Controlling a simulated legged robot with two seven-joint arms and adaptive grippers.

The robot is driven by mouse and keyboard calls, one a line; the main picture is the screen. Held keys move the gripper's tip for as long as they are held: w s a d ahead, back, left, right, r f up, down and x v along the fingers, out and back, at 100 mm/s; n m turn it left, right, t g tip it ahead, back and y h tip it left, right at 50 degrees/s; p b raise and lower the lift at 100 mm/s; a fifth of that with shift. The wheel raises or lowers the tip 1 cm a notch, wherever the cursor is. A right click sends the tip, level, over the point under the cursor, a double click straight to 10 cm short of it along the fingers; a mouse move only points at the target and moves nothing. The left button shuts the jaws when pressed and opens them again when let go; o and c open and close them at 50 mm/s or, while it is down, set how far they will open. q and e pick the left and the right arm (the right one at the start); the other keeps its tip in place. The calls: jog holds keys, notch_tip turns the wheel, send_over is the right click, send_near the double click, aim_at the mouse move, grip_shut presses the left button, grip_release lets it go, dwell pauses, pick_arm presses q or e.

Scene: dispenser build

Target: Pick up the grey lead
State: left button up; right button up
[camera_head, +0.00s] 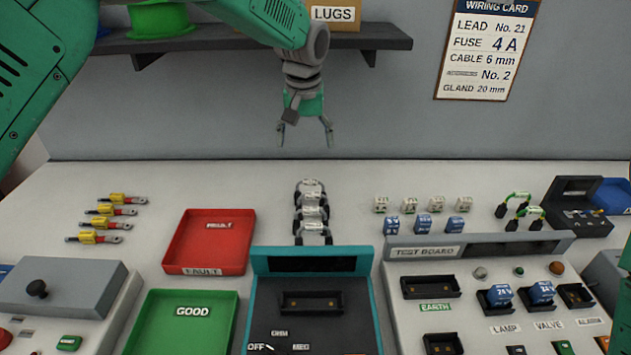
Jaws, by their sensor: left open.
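Several leads with dark ends and white labels lie in a row (312,211) on the bench, behind the teal-edged meter. They look grey to black; I cannot read their labels. My left gripper (305,138) hangs from above, fingers down and spread apart, empty. In the picture it is just above the row's far end, apart from the leads. Two green leads (520,205) with dark ends lie farther right. My right gripper is not in view.
A red FAULT tray (213,232) and a green GOOD tray (190,338) are left of the meter (312,330). The test board (500,243) is to the right, with small blocks behind it. A shelf (230,40) is on the wall. Yellow-sleeved lugs (108,210) lie far left.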

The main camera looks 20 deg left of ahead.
aim_at(312, 180)
pick_arm(q)
jog(key=f, duration=0.3)
jog(key=w+f, duration=0.1)
jog(key=f, duration=0.5)
jog(key=shift+w+a, duration=0.3)
jog(key=f, duration=0.1)
jog(key=d+f, duration=0.1)
jog(key=f+p, duration=0.1)
jog(key=f, duration=0.1)
jog(key=shift+w+d, duration=0.2)
jog(key=shift+w, duration=0.15)
jog(key=shift+w+d+f, duration=0.1)
jog(key=shift+d+f, duration=0.1)
jog(key=shift+f, duration=0.1)
jog(key=shift+a, duration=0.3)
jog(key=shift+c, duration=0.8)
jog(key=shift+a, duration=0.4)
jog(key=c, duration=1.1)
